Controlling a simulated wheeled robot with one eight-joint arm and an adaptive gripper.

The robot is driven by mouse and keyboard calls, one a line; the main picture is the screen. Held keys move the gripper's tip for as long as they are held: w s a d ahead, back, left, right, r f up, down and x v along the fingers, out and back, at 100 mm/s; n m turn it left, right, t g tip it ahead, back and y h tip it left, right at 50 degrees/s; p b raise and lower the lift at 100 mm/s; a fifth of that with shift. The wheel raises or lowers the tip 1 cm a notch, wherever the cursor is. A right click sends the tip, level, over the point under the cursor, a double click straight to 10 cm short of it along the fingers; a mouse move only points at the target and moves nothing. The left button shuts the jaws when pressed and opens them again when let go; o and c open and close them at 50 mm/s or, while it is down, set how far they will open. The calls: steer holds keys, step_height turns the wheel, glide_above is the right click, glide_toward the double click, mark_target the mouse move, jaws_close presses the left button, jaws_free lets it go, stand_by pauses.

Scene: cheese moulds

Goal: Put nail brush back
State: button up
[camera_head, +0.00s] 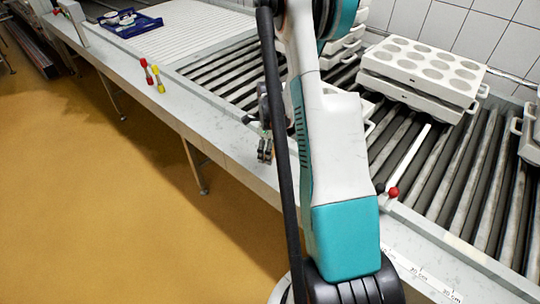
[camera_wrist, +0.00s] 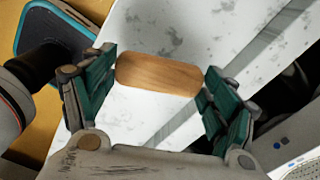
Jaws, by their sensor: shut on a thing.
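The nail brush (camera_wrist: 158,75) shows its oval wooden back in the wrist view. It lies lengthwise between the green pads of my gripper (camera_wrist: 160,82), with a pad against each end. My gripper is shut on it. In the head view my gripper (camera_head: 265,150) is over the front ledge of the counter, pointing down. The brush cannot be made out there, and its bristle side is hidden in both views. The pale ledge (camera_wrist: 210,35) is below the brush in the wrist view; I cannot tell whether the brush touches it.
Red and yellow objects (camera_head: 154,77) stand on the ledge at left. A blue tray (camera_head: 130,23) lies farther back. White moulds (camera_head: 420,68) stack on the rollers at right. A red-knobbed lever (camera_head: 393,192) stands near the front edge. The ledge (camera_head: 205,120) left of my gripper is clear.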

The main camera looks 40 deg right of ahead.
steer(key=shift+f, duration=1.2)
steer(key=shift+f+b, duration=0.15)
steer(key=shift+b, duration=0.2)
steer(key=o, duration=0.9)
steer(key=shift+o, duration=0.2)
step_height(320, 180, up, 12)
steer(key=p, duration=0.4)
steer(key=shift+r, duration=0.2)
